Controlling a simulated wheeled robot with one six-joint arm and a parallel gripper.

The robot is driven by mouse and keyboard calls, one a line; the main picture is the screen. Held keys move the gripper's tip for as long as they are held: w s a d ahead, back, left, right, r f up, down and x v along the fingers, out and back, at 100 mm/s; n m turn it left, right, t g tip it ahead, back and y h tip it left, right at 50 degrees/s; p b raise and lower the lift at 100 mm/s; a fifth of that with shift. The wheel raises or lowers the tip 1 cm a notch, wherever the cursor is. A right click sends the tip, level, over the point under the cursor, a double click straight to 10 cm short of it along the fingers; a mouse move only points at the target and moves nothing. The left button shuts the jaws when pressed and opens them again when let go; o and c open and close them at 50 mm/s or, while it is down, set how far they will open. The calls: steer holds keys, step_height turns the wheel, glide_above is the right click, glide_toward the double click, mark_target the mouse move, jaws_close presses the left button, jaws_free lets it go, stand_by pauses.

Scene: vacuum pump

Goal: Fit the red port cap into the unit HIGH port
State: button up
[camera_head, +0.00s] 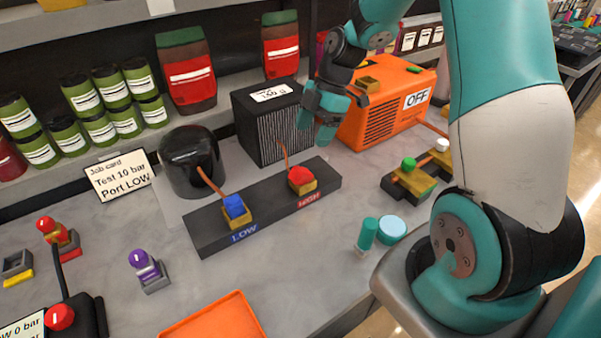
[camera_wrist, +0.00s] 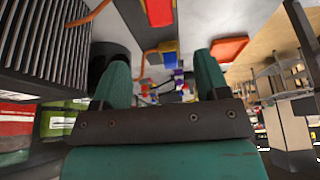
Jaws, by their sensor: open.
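The red port cap (camera_head: 300,175) sits on the brass-coloured HIGH port (camera_head: 303,187) of the dark manifold block (camera_head: 272,207), above the red HIGH label. It looks upright; how deep it sits cannot be told. In the wrist view the red cap (camera_wrist: 158,12) shows at the top edge. A blue cap (camera_head: 234,206) sits on the LOW port to its left. My gripper (camera_head: 328,118) is above and behind the HIGH port, in front of the black finned unit (camera_head: 272,122), apart from the cap. Its teal fingers (camera_wrist: 163,82) are spread with nothing between them.
An orange box marked OFF (camera_head: 388,105) stands right of my gripper. A black dome (camera_head: 190,160) stands left. The job card (camera_head: 120,177) reads Test 10 bar, Port LOW. A purple cap (camera_head: 141,260), green cap (camera_head: 408,164) and orange tray (camera_head: 214,318) are on the bench.

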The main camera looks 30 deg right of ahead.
mark_target(298, 168)
steer(key=p+x, duration=0.1)
steer(key=x, duration=0.4)
steer(key=shift+a+f, duration=0.1)
steer(key=shift+f, duration=0.2)
steer(key=shift+p+x, duration=1.15)
steer(key=shift+x, duration=1.6)
steer(key=shift+s, duration=0.1)
steer(key=shift+c, duration=0.2)
steer(key=c, duration=1.1)
steer(key=shift+o, duration=0.2)
steer(key=shift+r, duration=0.2)
